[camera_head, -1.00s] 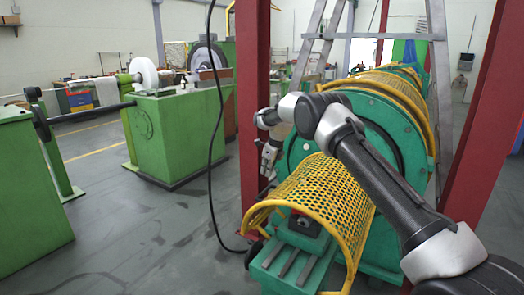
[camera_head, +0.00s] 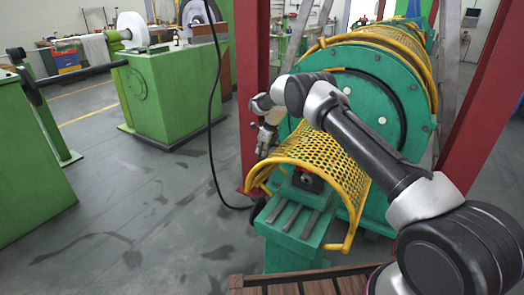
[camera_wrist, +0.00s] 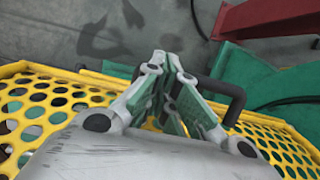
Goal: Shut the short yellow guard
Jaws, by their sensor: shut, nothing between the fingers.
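The short yellow guard (camera_head: 335,160) is an arched, perforated yellow cover at the near end of the green machine. It curves over the green bed, and I cannot tell whether its lower edge is fully down. My gripper (camera_head: 263,152) is at the guard's left side, close to its mesh. In the wrist view, my gripper (camera_wrist: 168,64) is shut and empty, with yellow mesh (camera_wrist: 45,112) on both sides. A dark bar handle (camera_wrist: 232,90) passes by the fingers; contact with it is unclear.
The green bed (camera_head: 290,222) has dark slots. A red post (camera_head: 250,90) and a hanging black cable (camera_head: 213,120) stand left of my gripper. A long yellow guard (camera_head: 395,45) covers the drum behind. Open grey floor (camera_head: 140,215) lies left.

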